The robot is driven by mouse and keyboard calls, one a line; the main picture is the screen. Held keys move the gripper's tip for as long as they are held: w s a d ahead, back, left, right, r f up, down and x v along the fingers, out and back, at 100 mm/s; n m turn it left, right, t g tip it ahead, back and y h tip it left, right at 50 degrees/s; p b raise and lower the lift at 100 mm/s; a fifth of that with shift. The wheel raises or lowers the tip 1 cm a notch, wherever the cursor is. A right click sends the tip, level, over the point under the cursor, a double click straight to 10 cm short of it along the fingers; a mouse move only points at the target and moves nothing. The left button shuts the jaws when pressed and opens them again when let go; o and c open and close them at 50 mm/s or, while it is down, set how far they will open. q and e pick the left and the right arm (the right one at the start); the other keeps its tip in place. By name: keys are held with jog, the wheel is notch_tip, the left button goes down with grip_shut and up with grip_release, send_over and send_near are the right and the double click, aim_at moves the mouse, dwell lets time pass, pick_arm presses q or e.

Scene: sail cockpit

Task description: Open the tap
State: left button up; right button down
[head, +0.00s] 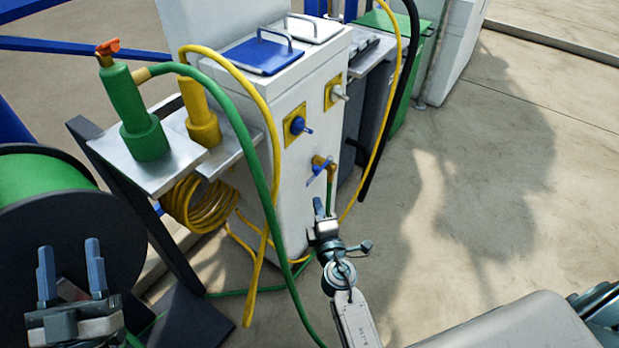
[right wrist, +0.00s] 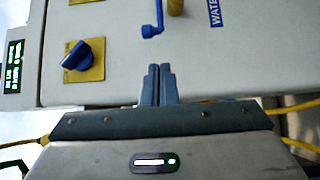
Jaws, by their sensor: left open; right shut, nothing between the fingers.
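The tap (head: 323,166) sticks out low on the front of the white pedestal, with a brass body and a blue lever handle (head: 316,173). A green hose hangs from it. The right wrist view shows the blue lever (right wrist: 156,20) beside the brass body (right wrist: 175,7). My right gripper (head: 323,206) is shut and empty, just below the tap and apart from the lever. Its closed fingertips (right wrist: 158,70) also show in the right wrist view, below the lever. My left gripper (head: 71,264) is open and empty at the lower left, far from the tap.
The pedestal (head: 285,205) also carries a blue knob (head: 300,125) and a grey knob (head: 338,92) on yellow plates. Green and yellow hoses hang in front of its left side. A green hose reel (head: 35,190) stands at left. The floor (head: 480,180) at right is clear.

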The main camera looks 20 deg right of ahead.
jog(key=shift+w, duration=0.15)
pick_arm(q)
notch_tip(320, 180, down, 6)
jog(key=g+p, duration=0.1)
jog(key=g, duration=0.3)
jog(key=shift+w+n, duration=0.3)
jog(key=shift+w, duration=0.15)
pick_arm(e)
jog(key=w+d, duration=0.1)
jog(key=w, duration=0.8)
jog(key=shift+w, duration=0.4)
pick_arm(q)
jog(key=shift+f, duration=0.15)
pick_arm(e)
jog(key=shift+s+d+y, duration=0.15)
jog(key=shift+y, duration=0.15)
pick_arm(q)
jog(key=shift+f, duration=0.2)
pick_arm(e)
jog(key=shift+s+d+n+y, duration=0.15)
jog(key=shift+n+y, duration=0.15)
jog(key=shift+n, duration=0.1)
